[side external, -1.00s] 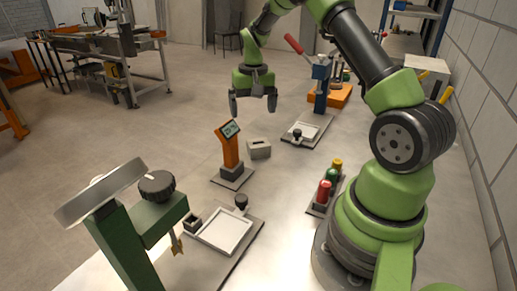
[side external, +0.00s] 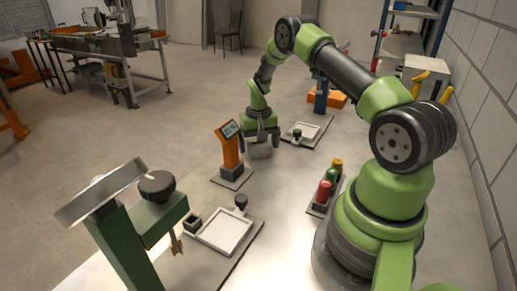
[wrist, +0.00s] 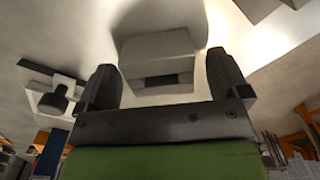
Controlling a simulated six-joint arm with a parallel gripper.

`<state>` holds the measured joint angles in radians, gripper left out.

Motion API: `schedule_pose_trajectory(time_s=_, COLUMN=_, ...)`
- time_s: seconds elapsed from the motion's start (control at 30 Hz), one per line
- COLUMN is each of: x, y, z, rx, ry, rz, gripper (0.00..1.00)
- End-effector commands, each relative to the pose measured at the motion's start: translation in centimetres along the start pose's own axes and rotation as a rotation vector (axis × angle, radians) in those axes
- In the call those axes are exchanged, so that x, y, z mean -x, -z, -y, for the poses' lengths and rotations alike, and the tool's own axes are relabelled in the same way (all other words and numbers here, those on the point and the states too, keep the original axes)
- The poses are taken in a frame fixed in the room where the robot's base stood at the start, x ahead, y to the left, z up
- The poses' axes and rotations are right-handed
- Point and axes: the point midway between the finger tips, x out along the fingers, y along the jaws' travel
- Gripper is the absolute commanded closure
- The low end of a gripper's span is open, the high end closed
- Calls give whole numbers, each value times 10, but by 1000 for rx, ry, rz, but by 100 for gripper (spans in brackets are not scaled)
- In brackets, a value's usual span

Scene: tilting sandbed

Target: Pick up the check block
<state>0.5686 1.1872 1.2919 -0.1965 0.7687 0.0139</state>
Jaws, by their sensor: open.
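The check block (side external: 259,152) is a light grey block with a dark slot, standing on the table right of the orange display post. In the wrist view the block (wrist: 158,52) lies between the two dark fingers, with gaps visible on both sides. My gripper (side external: 261,143) is open and low over the block in the side view. Its fingers also show in the wrist view (wrist: 160,85). The fingers and palm hide the block's upper part in the side view. I cannot tell whether either finger touches it.
The orange display post (side external: 229,148) stands close left of my gripper. A framed plate with a black knob (side external: 298,136) lies behind on the right. A rack of red, green and yellow cylinders (side external: 328,186) stands right. A framed tray (side external: 226,230) and a green stand (side external: 122,235) are in front.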

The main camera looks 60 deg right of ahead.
Motion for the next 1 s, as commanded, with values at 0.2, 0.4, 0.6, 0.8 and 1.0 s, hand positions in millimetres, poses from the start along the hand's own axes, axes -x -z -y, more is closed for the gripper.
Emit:
schedule_pose_trajectory(time_s=0.2, x=0, y=0, z=0, rx=0, ry=0, rz=0, gripper=9)
schedule_pose_trajectory(time_s=0.4, x=0, y=0, z=0, rx=0, ry=0, rz=0, gripper=55)
schedule_pose_trajectory(time_s=0.6, x=0, y=0, z=0, rx=0, ry=0, rz=-1, gripper=69)
schedule_pose_trajectory(time_s=0.8, x=11, y=1, z=0, rx=0, ry=1, rz=-4, gripper=69)
schedule_pose_trajectory(time_s=1.0, x=51, y=1, z=0, rx=0, ry=0, rz=-7, gripper=69)
